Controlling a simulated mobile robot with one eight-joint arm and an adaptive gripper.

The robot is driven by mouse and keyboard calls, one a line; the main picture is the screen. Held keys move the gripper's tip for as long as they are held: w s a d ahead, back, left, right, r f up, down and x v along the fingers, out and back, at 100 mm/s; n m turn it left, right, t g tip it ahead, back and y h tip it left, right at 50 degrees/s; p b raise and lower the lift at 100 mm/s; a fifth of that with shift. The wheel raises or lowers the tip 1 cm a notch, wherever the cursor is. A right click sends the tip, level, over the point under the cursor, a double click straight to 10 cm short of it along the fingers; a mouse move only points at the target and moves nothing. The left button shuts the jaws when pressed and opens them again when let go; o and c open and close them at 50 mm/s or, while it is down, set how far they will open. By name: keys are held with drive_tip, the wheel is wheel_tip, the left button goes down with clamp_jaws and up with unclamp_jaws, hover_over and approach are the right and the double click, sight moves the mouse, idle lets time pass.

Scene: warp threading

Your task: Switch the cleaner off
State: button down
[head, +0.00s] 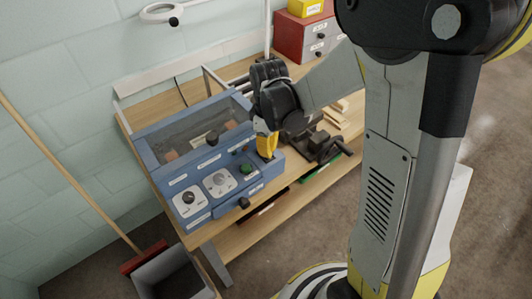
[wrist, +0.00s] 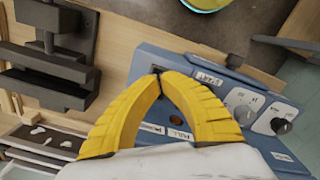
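The cleaner is a blue machine (head: 150,150) on the wooden bench, with a clear lid window and a sloped control panel. The panel carries two white dials with knobs (head: 219,181), a green button (head: 246,169) and small labels. My gripper (head: 266,156) is over the panel's right end, its yellow fingers pointing down. In the wrist view the fingertips (wrist: 160,74) come together beside the machine's blue edge (wrist: 150,55). A small dark part shows at the tips; I cannot tell whether they touch it. The dials also show in the wrist view (wrist: 240,105). My fingers hide part of the panel.
A dark vise-like tool (head: 325,148) stands on the bench right of the machine. A red drawer box (head: 300,35) stands at the back. A grey bin (head: 170,275) and a red broom (head: 143,257) are at the lower left. Open floor lies in front.

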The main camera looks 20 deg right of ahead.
drive_tip(key=shift+f+b, duration=0.6)
drive_tip(key=shift+f, duration=0.15)
idle(0.3)
drive_tip(key=shift+r+p, duration=2.55)
drive_tip(key=shift+r, duration=1.05)
drive_tip(key=s+r+m+t+b, duration=0.3)
drive_tip(key=s+m+b, duration=0.1)
drive_tip(key=s, duration=0.2)
drive_tip(key=s+r+m+t+b, duration=0.3)
drive_tip(key=s+m+t+b, duration=0.1)
drive_tip(key=s+m, duration=0.1)
drive_tip(key=shift+s+m, duration=0.3)
drive_tip(key=shift+s, duration=0.55)
